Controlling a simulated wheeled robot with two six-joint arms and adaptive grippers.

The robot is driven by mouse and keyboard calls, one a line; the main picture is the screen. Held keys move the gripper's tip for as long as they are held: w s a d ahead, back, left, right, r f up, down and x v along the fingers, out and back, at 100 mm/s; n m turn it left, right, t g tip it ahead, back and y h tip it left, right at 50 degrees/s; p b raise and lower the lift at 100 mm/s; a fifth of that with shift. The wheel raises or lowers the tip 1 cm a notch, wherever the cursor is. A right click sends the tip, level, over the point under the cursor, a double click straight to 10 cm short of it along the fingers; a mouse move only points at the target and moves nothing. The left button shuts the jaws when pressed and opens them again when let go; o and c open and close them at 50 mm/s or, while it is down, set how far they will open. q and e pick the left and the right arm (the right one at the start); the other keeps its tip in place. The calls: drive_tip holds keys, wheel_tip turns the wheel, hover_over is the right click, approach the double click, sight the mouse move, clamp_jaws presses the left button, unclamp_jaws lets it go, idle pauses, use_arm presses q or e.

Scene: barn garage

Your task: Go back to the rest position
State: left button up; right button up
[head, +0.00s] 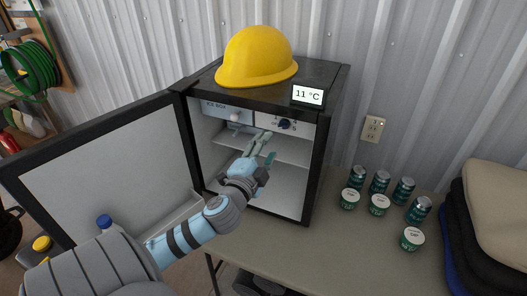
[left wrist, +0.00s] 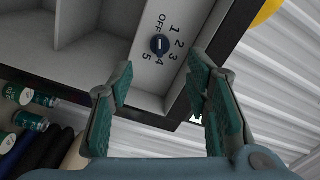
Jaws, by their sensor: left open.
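My left gripper (head: 262,143) is open and empty, in front of the open mini fridge (head: 312,170). In the left wrist view its two green-padded fingers (left wrist: 160,88) are spread apart, with the dark dial knob (left wrist: 159,44) seen beyond the gap. The knob, marked OFF and 1 to 5, also shows in the head view (head: 285,124), just right of the fingers and apart from them. My right gripper is in neither view.
The fridge door (head: 110,165) stands wide open to the left, near my left arm. A yellow hard hat (head: 257,57) and a display (head: 308,95) reading 11 °C are on top. Several green cans (head: 380,182) and tubs (head: 379,205) stand right on the table (head: 330,250), beside folded cloths (head: 495,215).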

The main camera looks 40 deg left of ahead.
use_arm(q)
drive_tip(key=shift+v, duration=0.95)
